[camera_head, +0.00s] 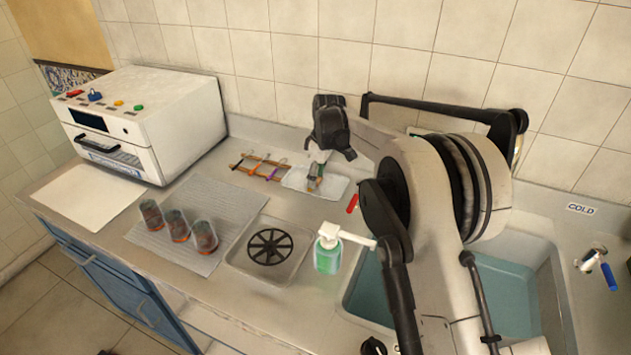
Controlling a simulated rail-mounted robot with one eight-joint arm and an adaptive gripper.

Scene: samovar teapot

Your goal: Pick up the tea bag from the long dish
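A long pale dish (337,186) lies on the counter near the back wall. My gripper (316,180) points down over its middle, with its tips at or just above the dish. Small green and orange-brown patches show right at the fingertips. I cannot tell whether they are a tea bag or part of the fingers. The gripper is small in this view, so I cannot tell whether it is open or shut, or whether it touches anything.
A wooden rack (262,167) with coloured pieces lies left of the dish. A red object (352,204) lies to its right. Glasses (177,225) stand on a ribbed mat (186,255). A drain tray (241,265), soap bottle (327,256), white oven (150,115) and sink (545,262) surround.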

